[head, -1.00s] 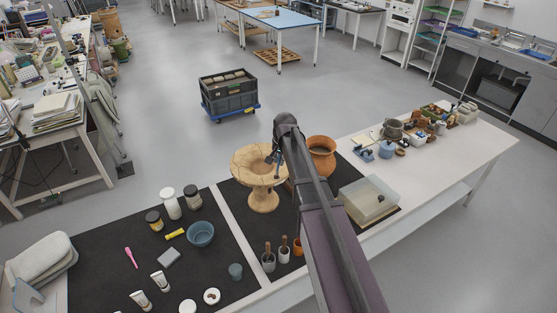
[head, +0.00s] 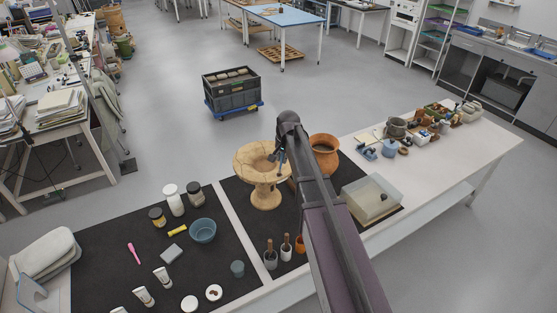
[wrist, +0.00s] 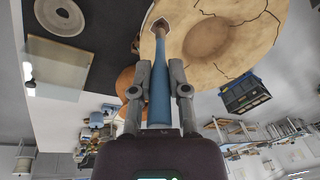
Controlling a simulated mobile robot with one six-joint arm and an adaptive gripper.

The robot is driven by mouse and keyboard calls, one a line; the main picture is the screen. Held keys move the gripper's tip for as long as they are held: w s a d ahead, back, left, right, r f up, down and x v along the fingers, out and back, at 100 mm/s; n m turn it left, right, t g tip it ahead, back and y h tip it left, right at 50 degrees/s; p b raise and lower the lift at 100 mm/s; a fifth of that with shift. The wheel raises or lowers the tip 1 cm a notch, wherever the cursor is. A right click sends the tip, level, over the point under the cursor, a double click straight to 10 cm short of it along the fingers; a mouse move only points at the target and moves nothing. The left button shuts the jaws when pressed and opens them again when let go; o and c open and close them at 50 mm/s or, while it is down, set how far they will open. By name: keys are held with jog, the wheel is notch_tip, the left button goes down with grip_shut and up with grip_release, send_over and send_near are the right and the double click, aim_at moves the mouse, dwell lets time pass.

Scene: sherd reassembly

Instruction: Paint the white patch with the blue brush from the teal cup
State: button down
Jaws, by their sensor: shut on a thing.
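My gripper (wrist: 159,98) is shut on the blue brush (wrist: 159,85), whose handle runs between the fingers in the wrist view. The brush's brownish tip lies over the small white patch (wrist: 153,17) on the tan, cracked vessel (wrist: 235,40). I cannot tell whether tip and patch touch. In the head view the vessel (head: 252,160) stands on the dark mat, and my gripper (head: 279,161) is at its right rim, partly hidden by my arm. The small teal cup (head: 237,268) stands on the left mat near the front edge, with no brush visible in it.
Grey (head: 270,260) and white (head: 286,249) cups with brown-handled tools and an orange cup (head: 300,244) stand before the vessel. A blue bowl (head: 203,231) is on the left mat.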

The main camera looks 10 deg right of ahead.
jog(key=shift+w+d, duration=0.3)
jog(key=shift+d, duration=0.3)
jog(key=shift+r, duration=0.15)
jog(key=shift+w+p+v, duration=0.2)
jog(key=shift+p+v, duration=0.75)
jog(key=shift+p, duration=0.05)
jog(key=shift+w+p+v, duration=0.15)
jog(key=shift+p+v, duration=0.8)
jog(key=shift+p, duration=0.1)
jog(key=shift+w+p+v, duration=0.2)
jog(key=shift+p+v, duration=0.75)
jog(key=shift+p, duration=0.05)
jog(key=shift+a+r, duration=0.1)
jog(key=shift+a, duration=0.05)
jog(key=d+r+p, duration=0.2)
jog(key=d, duration=0.5)
jog(key=shift+a, duration=0.1)
